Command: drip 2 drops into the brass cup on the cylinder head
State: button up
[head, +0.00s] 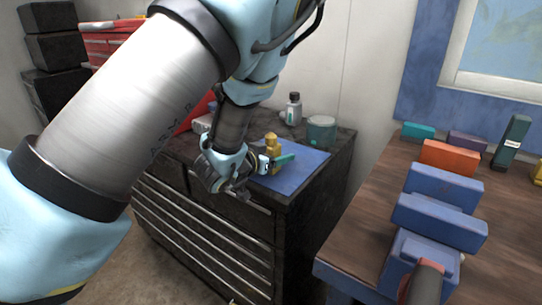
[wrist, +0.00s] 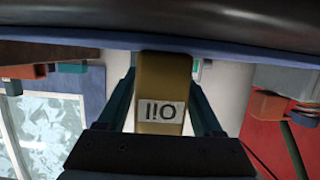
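A brass-yellow oil bottle (head: 272,142) stands upright at the blue mat (head: 299,172) on the dark drawer cabinet. In the wrist view the bottle (wrist: 163,75) appears upside down, with its "Oil" label facing me. My gripper (head: 276,163) is at the bottle, with its teal fingers on both sides of it. In the wrist view the fingertips are very close to the bottle's sides; I cannot tell whether both press on it. I cannot make out the brass cup or clearly identify the cylinder head.
An orange block (head: 451,158), a teal box (head: 418,131) and a dark green labelled block (head: 511,141) are on the bench (head: 385,190). A gap separates cabinet and bench.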

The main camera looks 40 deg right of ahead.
grip_shut()
dwell(0.3)
notch_tip(320, 180, up, 10)
jog(key=shift+b, duration=0.4)
dwell(0.4)
